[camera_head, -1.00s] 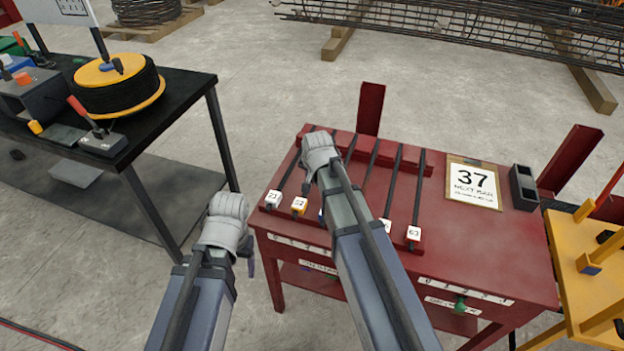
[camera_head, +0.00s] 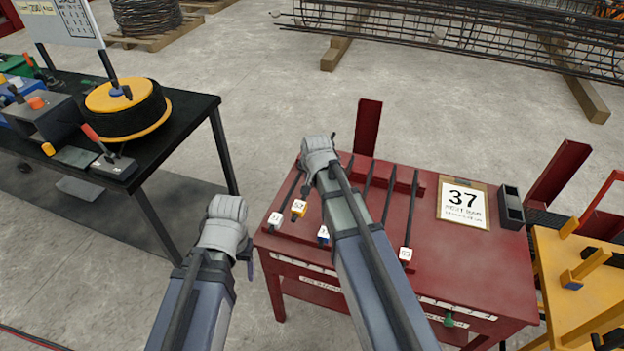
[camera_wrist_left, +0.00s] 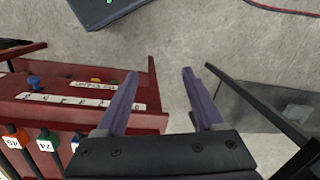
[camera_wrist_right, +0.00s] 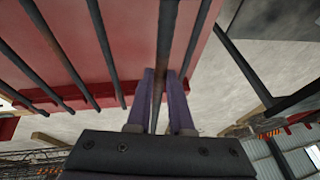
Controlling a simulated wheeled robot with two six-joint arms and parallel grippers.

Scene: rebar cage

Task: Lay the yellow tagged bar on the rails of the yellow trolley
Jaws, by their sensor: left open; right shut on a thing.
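The yellow tagged bar (camera_head: 298,207) is held above the red table by my right gripper (camera_wrist_right: 160,75), which is shut on it. Its yellow tag sits higher than the neighbouring tags, with the bar partly hidden behind my right wrist in the head view. In the right wrist view the dark bar (camera_wrist_right: 166,30) runs between the fingers. The yellow trolley (camera_head: 555,262) stands at the right edge, partly cut off, with raised blocks and a blue piece on it. My left gripper (camera_wrist_left: 159,75) is open and empty, left of the red table's front.
The red table (camera_head: 465,262) bears several other tagged bars, a "37" card (camera_head: 463,202) and a dark tray (camera_head: 511,208). Red posts (camera_head: 367,127) rise behind it. A black table (camera_head: 190,120) with a wire spool (camera_head: 128,108) stands left. Bare floor lies between the tables.

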